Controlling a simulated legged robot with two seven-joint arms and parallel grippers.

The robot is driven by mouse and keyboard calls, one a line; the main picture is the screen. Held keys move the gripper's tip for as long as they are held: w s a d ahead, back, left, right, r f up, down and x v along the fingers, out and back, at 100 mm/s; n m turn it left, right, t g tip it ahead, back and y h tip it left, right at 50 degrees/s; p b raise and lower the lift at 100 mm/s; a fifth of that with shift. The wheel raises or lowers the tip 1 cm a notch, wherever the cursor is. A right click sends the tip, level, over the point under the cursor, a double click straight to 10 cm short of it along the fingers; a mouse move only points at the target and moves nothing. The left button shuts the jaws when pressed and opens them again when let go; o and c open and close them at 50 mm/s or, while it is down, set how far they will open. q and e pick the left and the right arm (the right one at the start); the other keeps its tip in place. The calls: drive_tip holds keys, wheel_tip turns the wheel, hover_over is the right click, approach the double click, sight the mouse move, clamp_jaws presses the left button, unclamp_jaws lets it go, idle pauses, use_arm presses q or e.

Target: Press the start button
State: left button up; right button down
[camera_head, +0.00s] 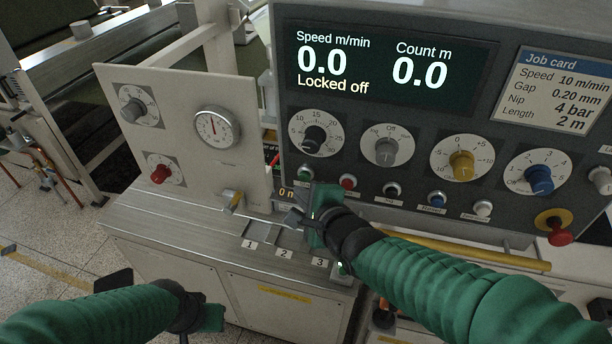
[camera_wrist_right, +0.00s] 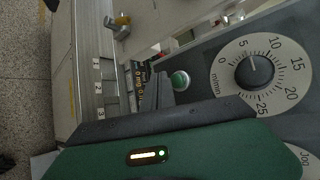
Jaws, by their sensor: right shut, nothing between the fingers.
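The green button (camera_head: 305,173) sits at the lower left of the dark control panel, below the speed dial; its label is too small to read. In the right wrist view the green button (camera_wrist_right: 180,80) is just beside the dark fingertips (camera_wrist_right: 158,92), with no clear sign of contact. My right gripper (camera_head: 292,213) is shut and empty, in front of the panel's lower left corner, below and left of the button. My left gripper (camera_head: 205,318) is low at the front, away from the panel; its fingers are not clear.
The display (camera_head: 385,68) reads 0.0, 0.0 and "Locked off". A red button (camera_head: 348,182), other buttons and several dials are to the right. A red mushroom knob (camera_head: 560,232) is at far right. A yellow rail (camera_head: 470,251) runs below the panel. A gauge (camera_head: 214,126) is at left.

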use_arm(q)
drive_tip(key=shift+a+r, duration=0.1)
drive_tip(key=shift+a, duration=0.25)
use_arm(e)
drive_tip(key=shift+w+a, duration=0.2)
drive_tip(key=shift+w, duration=0.35)
use_arm(q)
drive_tip(key=shift+s+a, duration=0.1)
use_arm(e)
drive_tip(key=shift+a, duration=0.1)
use_arm(q)
drive_tip(key=shift+d, duration=0.3)
use_arm(e)
drive_tip(key=shift+d, duration=0.3)
use_arm(q)
drive_tip(key=shift+a, duration=0.15)
use_arm(e)
drive_tip(key=shift+a, duration=0.15)
use_arm(q)
drive_tip(key=shift+r+p, duration=0.55)
drive_tip(key=shift+p, duration=0.05)
use_arm(e)
drive_tip(key=shift+w+d+r, duration=0.1)
drive_tip(key=shift+w+d, duration=0.1)
drive_tip(key=shift+w, duration=0.1)
